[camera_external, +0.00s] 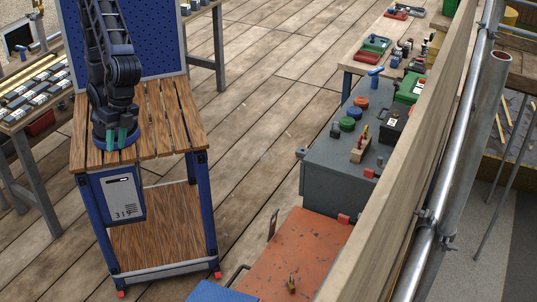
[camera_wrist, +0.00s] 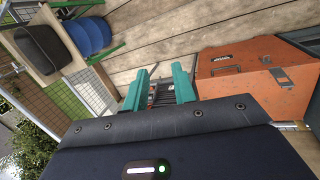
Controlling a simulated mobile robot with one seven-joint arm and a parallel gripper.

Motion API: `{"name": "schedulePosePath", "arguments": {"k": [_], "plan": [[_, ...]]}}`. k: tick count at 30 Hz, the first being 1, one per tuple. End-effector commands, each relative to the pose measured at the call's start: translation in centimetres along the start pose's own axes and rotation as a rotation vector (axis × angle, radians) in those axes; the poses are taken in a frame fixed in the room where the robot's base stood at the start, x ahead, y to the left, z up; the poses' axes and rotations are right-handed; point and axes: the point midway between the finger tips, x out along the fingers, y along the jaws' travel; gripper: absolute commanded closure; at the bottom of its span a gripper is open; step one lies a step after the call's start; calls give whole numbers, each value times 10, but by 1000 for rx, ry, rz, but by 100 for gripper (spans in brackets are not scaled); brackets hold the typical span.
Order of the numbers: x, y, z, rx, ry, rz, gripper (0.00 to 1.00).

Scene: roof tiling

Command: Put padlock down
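In the wrist view my gripper (camera_wrist: 160,78) has its two teal fingers spread apart, with no object visible between them. No padlock can be clearly made out.
A grey chest (camera_external: 330,180) carries coloured lids and small tools. An orange toolbox (camera_wrist: 255,77) lies right of the fingers in the wrist view; blue drums (camera_wrist: 88,35) are left. A bench with bright bars (camera_external: 30,85) stands left. The plank floor (camera_external: 260,110) between is clear.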

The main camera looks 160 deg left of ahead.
Motion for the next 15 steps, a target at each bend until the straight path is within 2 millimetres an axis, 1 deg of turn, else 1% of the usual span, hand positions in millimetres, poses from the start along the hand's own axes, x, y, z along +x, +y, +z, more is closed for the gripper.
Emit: {"name": "schedulePosePath", "arguments": {"k": [1, 3, 8, 15], "plan": [[-8, 1, 16, 35, 21, -14, 73], [-16, -1, 35, 82, 46, -34, 73], [-34, -9, 78, 186, 102, -75, 73], [-54, -29, 138, 335, 183, -122, 73]]}}
